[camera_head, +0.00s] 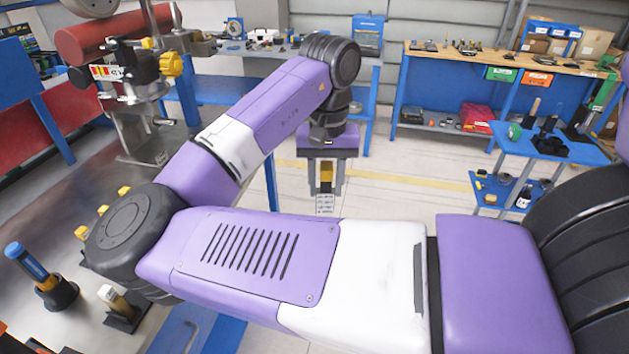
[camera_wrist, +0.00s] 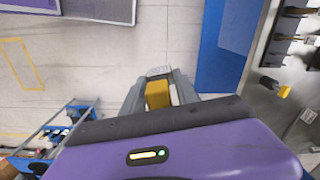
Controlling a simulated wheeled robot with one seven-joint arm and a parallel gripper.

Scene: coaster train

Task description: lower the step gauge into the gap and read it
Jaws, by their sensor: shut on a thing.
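My gripper (camera_head: 326,184) hangs pointing down near the picture's middle, over the pale floor beyond the metal table. It is shut on the step gauge (camera_head: 325,205), which has a yellow grip and a pale, marked plate hanging below the fingers. In the wrist view the yellow part of the step gauge (camera_wrist: 157,95) sits between the grey fingers, its pale marked end farthest out. A metal fixture (camera_head: 135,125) with a red cylinder, a yellow knob and a colour-striped tag stands at the left, apart from my gripper. I cannot make out the gap.
The metal table (camera_head: 40,190) fills the left; a blue-handled tool (camera_head: 27,262) stands upright on it in a black holder. A blue workbench (camera_head: 490,62) stands at the back right, and a blue cart (camera_head: 550,145) at the right. Floor under my gripper is clear.

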